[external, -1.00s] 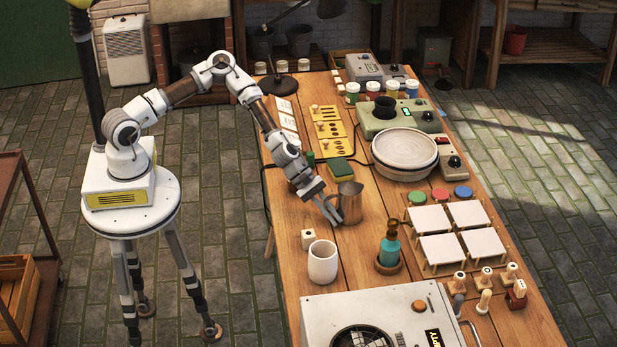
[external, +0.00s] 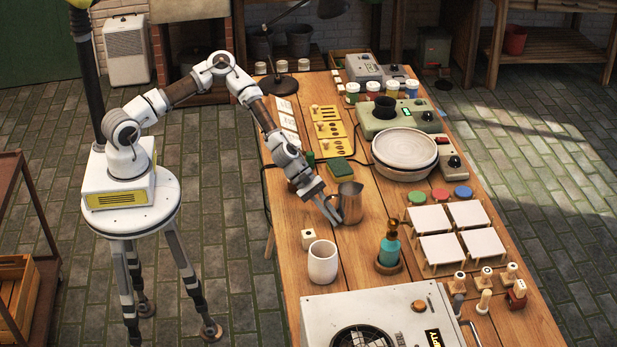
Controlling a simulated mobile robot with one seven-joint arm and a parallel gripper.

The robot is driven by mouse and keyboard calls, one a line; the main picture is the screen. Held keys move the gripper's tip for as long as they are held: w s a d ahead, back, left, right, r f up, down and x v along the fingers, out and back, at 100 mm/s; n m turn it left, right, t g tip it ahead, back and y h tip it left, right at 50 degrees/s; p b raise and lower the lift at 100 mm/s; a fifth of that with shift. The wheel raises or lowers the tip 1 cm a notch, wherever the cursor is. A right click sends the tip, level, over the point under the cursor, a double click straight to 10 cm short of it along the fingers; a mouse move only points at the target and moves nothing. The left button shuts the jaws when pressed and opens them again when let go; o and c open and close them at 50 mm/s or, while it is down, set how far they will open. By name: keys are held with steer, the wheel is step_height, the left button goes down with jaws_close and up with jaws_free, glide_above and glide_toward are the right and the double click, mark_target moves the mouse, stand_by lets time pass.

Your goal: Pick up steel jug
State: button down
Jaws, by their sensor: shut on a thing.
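The steel jug (external: 351,204) is a small brownish-grey metal jug. It stands upright on the wooden table, left of the table's middle. My gripper (external: 334,215) is at the jug's left side, where its handle would be, and is shut on the jug. The fingers hide the handle area, so I cannot tell exactly which part they hold. The jug's base appears to be at the table top; any small gap under it cannot be made out.
A teal bottle (external: 389,247) stands to the right. White tiles on stands (external: 435,250) and a round plate wheel (external: 405,150) are further right.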

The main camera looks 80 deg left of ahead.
mark_target(329, 199)
steer(key=shift+r, duration=0.2)
stand_by(0.4)
steer(key=shift+r+p, duration=0.3)
steer(key=shift+r, duration=1.75)
steer(key=s+d+r, duration=0.1)
steer(key=s+d, duration=0.1)
steer(key=s+d+r, duration=0.1)
steer(key=s+r, duration=0.1)
steer(key=s+d+r, duration=0.1)
steer(key=s+d, duration=0.1)
steer(key=shift+s+d+r+p, duration=0.3)
steer(key=shift+r, duration=0.1)
steer(key=shift+s+d+r, duration=0.85)
steer(key=shift+s+d, duration=0.1)
steer(key=shift+s, duration=0.2)
steer(key=shift+r, duration=0.1)
stand_by(0.5)
